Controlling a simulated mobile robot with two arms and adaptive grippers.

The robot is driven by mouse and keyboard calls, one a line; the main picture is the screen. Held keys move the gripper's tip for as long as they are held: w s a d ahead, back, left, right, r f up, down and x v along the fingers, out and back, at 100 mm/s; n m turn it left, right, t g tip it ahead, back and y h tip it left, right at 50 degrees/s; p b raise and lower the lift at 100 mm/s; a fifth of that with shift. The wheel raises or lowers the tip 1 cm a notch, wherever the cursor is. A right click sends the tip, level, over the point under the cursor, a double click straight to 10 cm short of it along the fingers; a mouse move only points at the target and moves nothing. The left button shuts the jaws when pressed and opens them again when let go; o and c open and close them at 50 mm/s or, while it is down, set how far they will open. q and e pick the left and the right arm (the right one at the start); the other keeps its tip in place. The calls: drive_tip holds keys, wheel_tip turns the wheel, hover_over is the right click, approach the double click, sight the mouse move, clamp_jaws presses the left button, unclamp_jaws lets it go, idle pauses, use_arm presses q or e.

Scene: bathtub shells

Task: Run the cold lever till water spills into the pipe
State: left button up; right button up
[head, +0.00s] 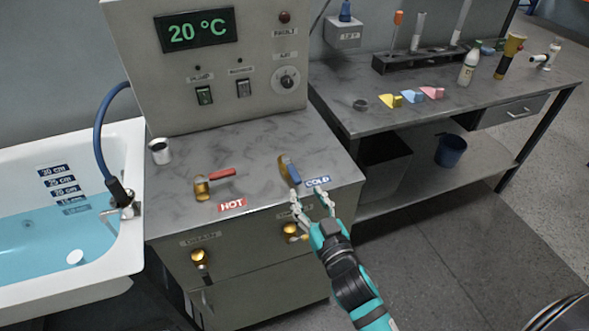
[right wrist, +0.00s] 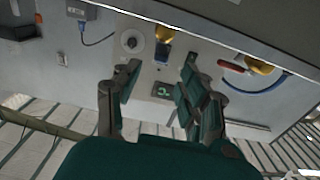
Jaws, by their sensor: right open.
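The cold lever (head: 291,169), with a blue handle and brass base, stands on the grey cabinet top behind the COLD label (head: 317,182). It also shows between my fingers in the right wrist view (right wrist: 163,49). My right gripper (head: 311,194) is open and empty at the cabinet's front edge, its fingers pointing towards the lever. One fingertip looks very near the blue handle; I cannot tell whether they touch. The hot lever (head: 222,174), with a red handle, lies to the left. A blue hose (head: 99,130) arches to the tub's rim fitting (head: 124,203). No flowing water shows.
The white tub (head: 110,272) at left holds blue water. A metal cup (head: 160,151) stands on the cabinet's left edge. The panel display (head: 197,32) reads 20 °C. Brass valves (head: 200,257) are on the cabinet front. A side bench (head: 450,108) holds coloured wedges and bottles.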

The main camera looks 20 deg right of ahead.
sight(299, 182)
drive_tip(key=w, duration=0.4)
drive_tip(key=w+p, duration=0.1)
drive_tip(key=w, duration=0.3)
drive_tip(key=shift+w+a, duration=0.2)
drive_tip(key=shift+w, duration=0.15)
clamp_jaws()
